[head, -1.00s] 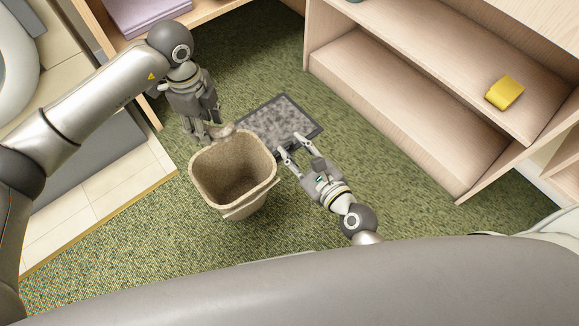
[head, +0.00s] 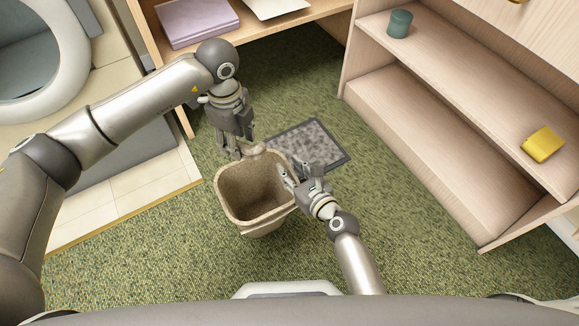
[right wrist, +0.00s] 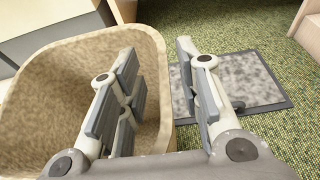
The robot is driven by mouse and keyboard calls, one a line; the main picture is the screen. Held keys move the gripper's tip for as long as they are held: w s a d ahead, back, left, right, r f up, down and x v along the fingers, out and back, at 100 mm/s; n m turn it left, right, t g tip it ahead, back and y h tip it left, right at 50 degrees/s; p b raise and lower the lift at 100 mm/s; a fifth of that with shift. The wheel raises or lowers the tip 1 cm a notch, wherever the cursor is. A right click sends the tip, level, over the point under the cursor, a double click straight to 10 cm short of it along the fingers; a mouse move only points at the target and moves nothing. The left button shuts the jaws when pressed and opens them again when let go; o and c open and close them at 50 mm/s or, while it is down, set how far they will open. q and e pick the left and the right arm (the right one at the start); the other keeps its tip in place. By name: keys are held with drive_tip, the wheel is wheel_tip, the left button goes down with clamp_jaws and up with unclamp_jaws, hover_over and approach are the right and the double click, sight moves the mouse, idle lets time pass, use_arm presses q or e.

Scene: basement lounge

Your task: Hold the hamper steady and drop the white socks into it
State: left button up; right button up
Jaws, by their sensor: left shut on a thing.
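The hamper (head: 228,202) is a tan, speckled, open-topped bin standing on the green carpet. The part of its inside that shows looks empty. My left gripper (head: 241,153) is shut on the hamper's far rim, at a handle-like lug. My right gripper (head: 298,172) is open at the hamper's right rim. In the right wrist view the right gripper (right wrist: 155,52) has its fingers apart, with nothing gripped. One finger is over the hamper (right wrist: 40,95) and the other is on its outer side; contact is unclear. No white socks show.
A grey mat with a dark border (head: 325,140) lies just beyond the hamper. A wooden shelf unit (head: 420,130) on the right holds a yellow object (head: 542,145) and a teal cup (head: 399,24). A purple box (head: 196,22) sits on a shelf at the back. Carpet in front is clear.

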drive_tip(key=shift+w+a+f, duration=0.2)
drive_tip(key=shift+w+a, duration=0.1)
drive_tip(key=shift+w, duration=0.3)
drive_tip(key=shift+c, duration=0.4)
clamp_jaws()
